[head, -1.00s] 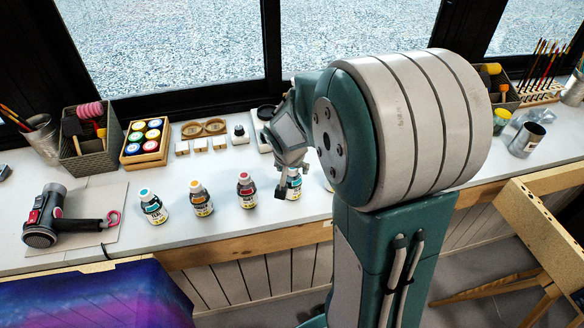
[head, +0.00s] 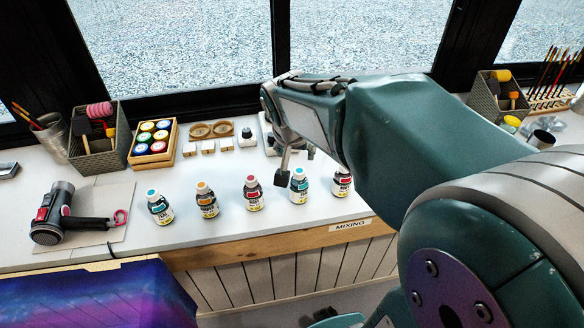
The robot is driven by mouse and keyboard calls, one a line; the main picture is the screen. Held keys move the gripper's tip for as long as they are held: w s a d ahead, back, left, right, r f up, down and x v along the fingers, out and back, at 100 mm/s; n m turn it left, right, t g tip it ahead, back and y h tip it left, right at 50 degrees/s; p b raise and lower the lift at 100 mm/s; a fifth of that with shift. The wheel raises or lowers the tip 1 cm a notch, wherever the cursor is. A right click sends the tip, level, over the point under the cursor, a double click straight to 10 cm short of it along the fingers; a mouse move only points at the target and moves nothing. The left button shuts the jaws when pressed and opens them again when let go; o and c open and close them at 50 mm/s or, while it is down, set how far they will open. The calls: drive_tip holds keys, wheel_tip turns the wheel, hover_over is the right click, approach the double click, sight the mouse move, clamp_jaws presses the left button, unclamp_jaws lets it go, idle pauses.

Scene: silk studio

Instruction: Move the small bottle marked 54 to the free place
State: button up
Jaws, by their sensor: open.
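Several small bottles stand upright in a row along the front of the white bench in the head view. From the left they are a teal-capped bottle (head: 160,208), an orange-capped one (head: 207,201), a red-capped one (head: 254,195), a second teal-capped one (head: 299,188) and a second red-capped one (head: 341,183). Their numbers are too small to read, so I cannot tell which is marked 54. My gripper (head: 294,168) is open and empty, just behind and above the second teal-capped bottle. My arm partly hides the bench to the right. I cannot pick out the free place.
A hair dryer (head: 62,214) lies on a board at the left.

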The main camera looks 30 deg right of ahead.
drive_tip(key=s+a+r+n+t+y, duration=0.2)
drive_tip(key=s+a+n, duration=0.5)
drive_tip(key=s, duration=0.8)
drive_tip(key=shift+a+r+y, duration=0.4)
drive_tip(key=shift+a+r, duration=0.1)
drive_tip(key=shift+a, duration=0.6)
